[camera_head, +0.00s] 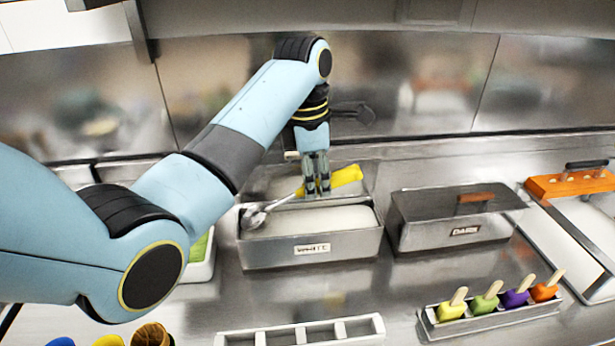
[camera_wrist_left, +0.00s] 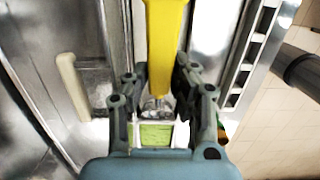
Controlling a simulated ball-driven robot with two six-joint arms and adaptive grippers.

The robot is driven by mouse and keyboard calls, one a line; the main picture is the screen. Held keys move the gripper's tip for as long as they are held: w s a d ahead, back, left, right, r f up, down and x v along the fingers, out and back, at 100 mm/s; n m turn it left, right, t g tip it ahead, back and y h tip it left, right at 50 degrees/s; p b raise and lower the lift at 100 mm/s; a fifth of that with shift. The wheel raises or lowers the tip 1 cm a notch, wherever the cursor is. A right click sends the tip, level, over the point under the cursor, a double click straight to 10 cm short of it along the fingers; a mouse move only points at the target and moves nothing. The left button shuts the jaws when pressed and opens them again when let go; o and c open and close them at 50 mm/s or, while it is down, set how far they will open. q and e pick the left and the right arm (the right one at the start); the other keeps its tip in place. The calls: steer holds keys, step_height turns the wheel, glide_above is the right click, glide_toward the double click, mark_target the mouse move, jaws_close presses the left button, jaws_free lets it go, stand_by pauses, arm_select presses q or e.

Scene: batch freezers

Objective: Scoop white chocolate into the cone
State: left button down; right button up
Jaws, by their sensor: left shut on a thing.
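My left gripper (camera_head: 316,191) is shut on the yellow handle of a metal scoop (camera_head: 346,176). The yellow handle also shows between the fingers in the left wrist view (camera_wrist_left: 166,40). The scoop is tilted, its metal bowl low at the left end of an open steel bin (camera_head: 345,244) with white contents (camera_head: 312,219). I cannot tell whether the bowl holds anything. A brown cone (camera_head: 152,336) shows at the bottom left, partly cut off by the frame edge. My right gripper is not in view.
A closed steel bin labelled dark (camera_head: 440,238) stands to the right. Several coloured popsicles sit in a metal rack (camera_head: 489,321). An empty divided white tray (camera_head: 300,335) is at the front. A white container with green contents (camera_head: 198,262) is partly behind my left arm.

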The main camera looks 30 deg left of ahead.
mark_target(346, 172)
arm_select(q)
steer(key=shift+w+d+r, duration=0.2)
steer(key=shift+d+r, duration=0.05)
steer(key=shift+r, duration=0.4)
steer(key=shift+w+d+r, duration=0.15)
steer(key=shift+d+r, duration=0.05)
steer(key=shift+r, duration=0.4)
steer(key=shift+w+d+r, duration=0.2)
steer(key=shift+d+r, duration=0.05)
steer(key=shift+r, duration=0.4)
steer(key=shift+w+d+f+g+y, duration=0.1)
steer(key=shift+w+d+g+y, duration=0.35)
steer(key=shift+w+d+y, duration=0.15)
steer(key=shift+w+d+f+g+y, duration=0.1)
steer(key=shift+w+d+g+y, duration=0.25)
steer(key=shift+d+g+y, duration=0.25)
steer(key=shift+w+d+f+y+b, duration=0.2)
steer(key=shift+d+y+b, duration=0.15)
steer(key=shift+b, duration=0.15)
steer(key=shift+w+d+r, duration=0.1)
steer(key=shift+w+d, duration=0.05)
steer(key=shift+d, duration=0.05)
